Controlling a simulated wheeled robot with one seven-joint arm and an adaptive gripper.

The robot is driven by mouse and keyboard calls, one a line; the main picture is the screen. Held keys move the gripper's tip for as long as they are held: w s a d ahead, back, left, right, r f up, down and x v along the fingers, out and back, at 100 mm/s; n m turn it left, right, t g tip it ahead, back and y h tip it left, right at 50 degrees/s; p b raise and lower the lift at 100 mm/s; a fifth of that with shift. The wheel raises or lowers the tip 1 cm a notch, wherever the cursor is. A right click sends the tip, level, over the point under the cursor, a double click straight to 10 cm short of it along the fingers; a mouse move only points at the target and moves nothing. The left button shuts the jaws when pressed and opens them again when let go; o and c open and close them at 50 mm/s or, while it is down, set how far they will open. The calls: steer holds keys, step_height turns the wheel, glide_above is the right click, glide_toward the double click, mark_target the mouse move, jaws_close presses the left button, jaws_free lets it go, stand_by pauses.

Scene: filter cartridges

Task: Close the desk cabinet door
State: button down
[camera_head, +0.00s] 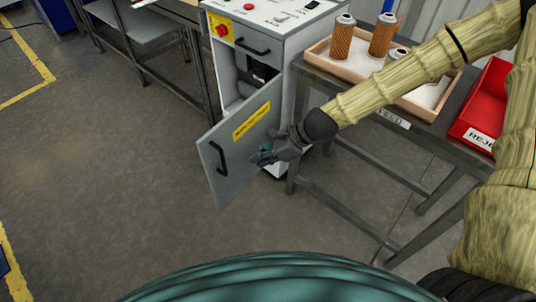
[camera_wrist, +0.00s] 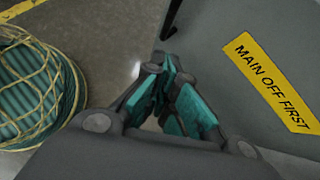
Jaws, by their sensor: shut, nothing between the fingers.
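The desk cabinet (camera_head: 285,50) is a light grey unit with a control panel on top. Its lower door (camera_head: 235,155) stands open, swung out toward me, with a black handle (camera_head: 218,160) and a yellow label (camera_head: 252,121). In the wrist view the door (camera_wrist: 235,80) fills the right side, with its "MAIN OFF FIRST" label (camera_wrist: 269,81). My gripper (camera_head: 262,155) is shut and empty, at the door's right side in the head view, close to its face. It also shows in the wrist view (camera_wrist: 165,75). I cannot tell whether it touches the door.
A feed table (camera_head: 400,125) right of the cabinet holds a wooden tray (camera_head: 318,50) with orange filter cartridges (camera_head: 342,40) and a red reject bin (camera_head: 485,105). A workbench (camera_head: 150,50) stands behind left. Floor left of the door is clear.

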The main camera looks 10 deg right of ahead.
steer(key=w+a+f, duration=0.2)
steer(key=a+f, duration=0.1)
steer(key=a, duration=0.4)
steer(key=shift+w+f, duration=0.1)
stand_by(0.5)
